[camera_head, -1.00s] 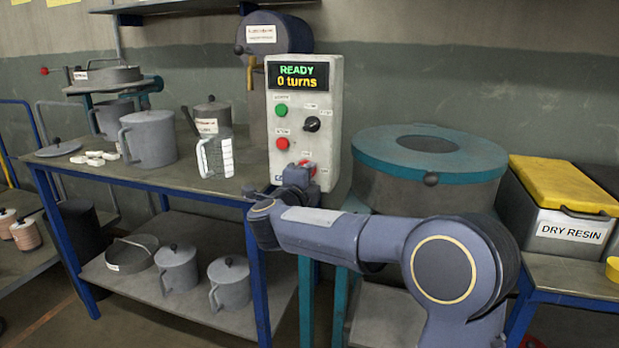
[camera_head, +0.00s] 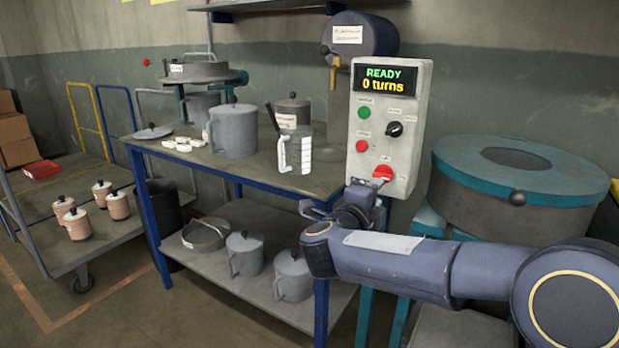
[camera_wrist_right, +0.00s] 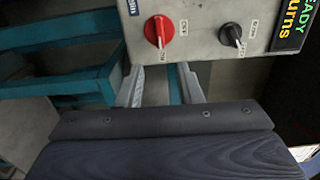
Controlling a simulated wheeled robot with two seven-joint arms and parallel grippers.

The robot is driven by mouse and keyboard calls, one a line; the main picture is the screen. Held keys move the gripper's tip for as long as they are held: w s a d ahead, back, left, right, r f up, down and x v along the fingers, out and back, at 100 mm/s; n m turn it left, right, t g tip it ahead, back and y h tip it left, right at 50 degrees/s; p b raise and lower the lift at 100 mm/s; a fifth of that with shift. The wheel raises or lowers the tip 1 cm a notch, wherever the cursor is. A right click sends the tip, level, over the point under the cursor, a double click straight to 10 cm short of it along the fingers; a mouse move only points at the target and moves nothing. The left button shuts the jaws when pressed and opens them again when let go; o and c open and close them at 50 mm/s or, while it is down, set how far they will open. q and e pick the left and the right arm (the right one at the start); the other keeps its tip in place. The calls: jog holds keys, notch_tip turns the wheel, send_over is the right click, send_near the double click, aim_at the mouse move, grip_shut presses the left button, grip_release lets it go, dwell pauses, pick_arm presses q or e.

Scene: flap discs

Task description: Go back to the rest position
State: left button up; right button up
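My right gripper (camera_head: 362,192) is just below and in front of the control box (camera_head: 405,125). In the right wrist view its two fingers (camera_wrist_right: 161,78) are apart with nothing between them. The red knob (camera_wrist_right: 158,31) lies beyond the fingertips, apparently not touched; it also shows in the head view (camera_head: 382,173). The box display (camera_head: 385,80) reads "READY" and "0 turns". A black knob (camera_wrist_right: 232,33) sits beside the red one. My left gripper is out of view.
A teal-lidded drum (camera_head: 520,170) stands right of the box. A workbench (camera_head: 330,172) on the left holds a grey pot (camera_head: 236,130) and a clear jug (camera_head: 294,150). A cart (camera_head: 110,235) with several copper-coloured containers stands farther left. Floor between is clear.

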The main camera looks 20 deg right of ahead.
jog(key=s+a+f+n+t+y, duration=0.3)
jog(key=s+a+n+y, duration=0.5)
jog(key=n+y, duration=0.8)
jog(key=s+a+f+n+g+y, duration=0.15)
jog(key=s+f+n+g, duration=0.3)
jog(key=s+f, duration=0.5)
jog(key=s+a+f+n+g, duration=0.2)
jog(key=s+f+n+g, duration=0.35)
jog(key=s, duration=0.75)
notch_tip(320, 180, up, 27)
jog(key=t+p, duration=0.1)
jog(key=p, duration=2.7)
jog(key=shift+s+p, duration=0.15)
jog(key=shift+p, duration=0.25)
